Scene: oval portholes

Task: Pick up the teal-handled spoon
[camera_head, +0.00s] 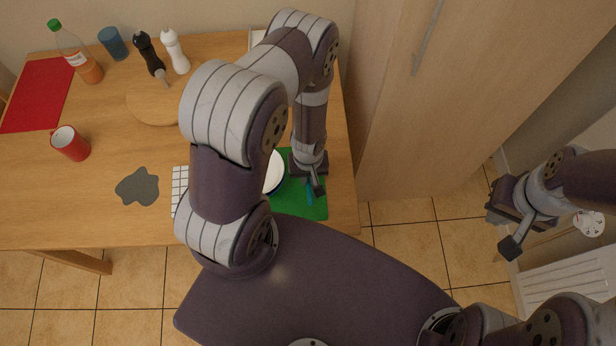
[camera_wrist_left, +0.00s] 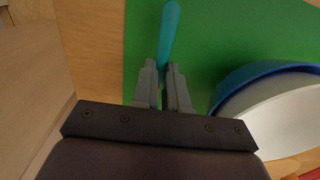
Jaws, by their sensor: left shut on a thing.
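The teal-handled spoon (camera_wrist_left: 168,40) shows in the left wrist view with its teal handle pointing away from my gripper. In the head view a small teal part of it (camera_head: 309,192) shows by my left gripper (camera_head: 318,188), over the green mat (camera_head: 312,210). My left gripper (camera_wrist_left: 164,85) is shut on the spoon, with the fingers close on both sides of it. The rest of the spoon is hidden by the fingers. I cannot tell whether it is clear of the mat. My right gripper (camera_head: 502,222) is away from the table at the right, its jaws apart with nothing between them.
A white bowl with a blue rim (camera_head: 274,172) stands beside the gripper on the mat, also large in the left wrist view (camera_wrist_left: 270,105). A red mug (camera_head: 70,144), a round board (camera_head: 155,103), a bottle (camera_head: 76,52) and two mills stand further left. A tall cabinet (camera_head: 400,90) borders the table's right.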

